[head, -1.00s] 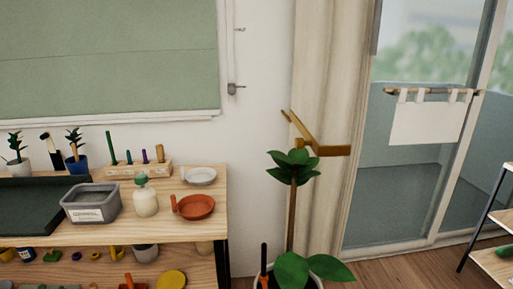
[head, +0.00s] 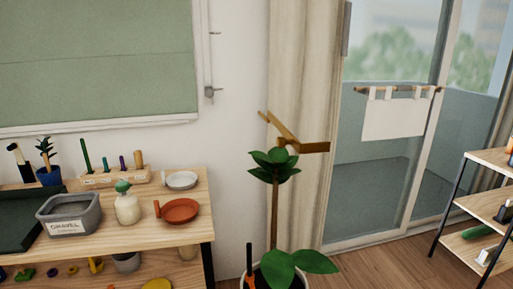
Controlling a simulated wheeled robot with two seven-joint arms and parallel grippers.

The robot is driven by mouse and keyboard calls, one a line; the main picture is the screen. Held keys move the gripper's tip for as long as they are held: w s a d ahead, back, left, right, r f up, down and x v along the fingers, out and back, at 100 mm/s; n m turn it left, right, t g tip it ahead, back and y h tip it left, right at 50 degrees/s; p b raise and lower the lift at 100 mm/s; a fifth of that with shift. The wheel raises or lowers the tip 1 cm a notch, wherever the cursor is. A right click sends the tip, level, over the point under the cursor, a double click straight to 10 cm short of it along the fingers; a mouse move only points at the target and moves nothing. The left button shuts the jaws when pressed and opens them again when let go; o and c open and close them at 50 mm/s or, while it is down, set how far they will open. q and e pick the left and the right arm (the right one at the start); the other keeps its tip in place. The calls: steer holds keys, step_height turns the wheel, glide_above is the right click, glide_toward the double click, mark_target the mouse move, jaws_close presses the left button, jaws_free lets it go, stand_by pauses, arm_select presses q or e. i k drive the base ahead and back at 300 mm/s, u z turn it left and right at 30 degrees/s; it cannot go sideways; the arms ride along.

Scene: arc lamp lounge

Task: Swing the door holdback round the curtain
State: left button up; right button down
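The curtain (head: 305,75) is a cream drape that hangs at the left side of the glass door. The holdback (head: 285,132) is a brown wooden piece in front of the curtain, with a slanted arm at the left and a short flat bar reaching right. The plant's top leaves partly hide its lower part. I cannot tell from this view whether it encloses any of the cloth. Neither of my grippers shows in the head view.
A tall potted plant (head: 275,215) stands right in front of the curtain and holdback. A wooden shelf unit (head: 190,232) with pots and tools is at the left. Another shelf (head: 492,158) stands at the right. Wood floor (head: 390,250) is clear between plant and right shelf.

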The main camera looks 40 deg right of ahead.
mark_target(287, 138)
steer(key=i, duration=1.2)
steer(key=z, duration=2.2)
